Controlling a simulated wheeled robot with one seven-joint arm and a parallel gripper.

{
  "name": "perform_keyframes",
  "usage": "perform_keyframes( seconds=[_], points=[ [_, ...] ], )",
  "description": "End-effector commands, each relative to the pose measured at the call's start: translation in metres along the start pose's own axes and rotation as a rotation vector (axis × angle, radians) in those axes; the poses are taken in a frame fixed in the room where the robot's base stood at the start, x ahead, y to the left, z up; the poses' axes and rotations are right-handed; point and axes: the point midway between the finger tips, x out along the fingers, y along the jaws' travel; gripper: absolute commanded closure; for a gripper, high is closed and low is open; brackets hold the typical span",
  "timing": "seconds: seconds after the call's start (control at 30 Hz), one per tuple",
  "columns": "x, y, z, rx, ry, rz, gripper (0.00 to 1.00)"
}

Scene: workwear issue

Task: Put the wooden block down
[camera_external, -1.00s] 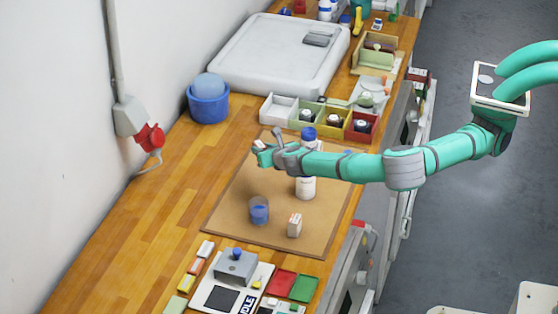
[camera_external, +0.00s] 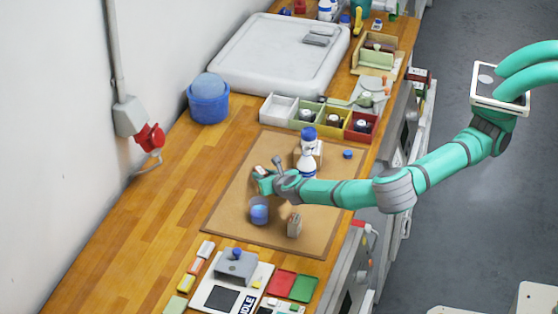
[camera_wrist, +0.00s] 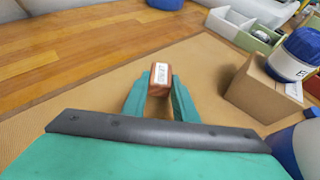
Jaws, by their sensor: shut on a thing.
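The wooden block (camera_wrist: 160,80) is reddish brown with a white printed label on one face. In the wrist view it sits between the two fingertips of my gripper (camera_wrist: 158,92), which is shut on it. The mat also shows in the wrist view (camera_wrist: 100,100). I cannot tell whether the block touches the mat.
Coloured bins (camera_external: 280,109) line the back. Bare mat lies left of my gripper.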

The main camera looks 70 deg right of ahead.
Motion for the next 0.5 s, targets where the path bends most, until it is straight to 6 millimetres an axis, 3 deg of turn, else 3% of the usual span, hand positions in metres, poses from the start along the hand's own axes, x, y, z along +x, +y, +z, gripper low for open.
perform_keyframes(
  seconds=[0.5],
  points=[
    [0.0039,0.0,-0.009,-0.002,0.0,0.0,0.95]
  ],
)
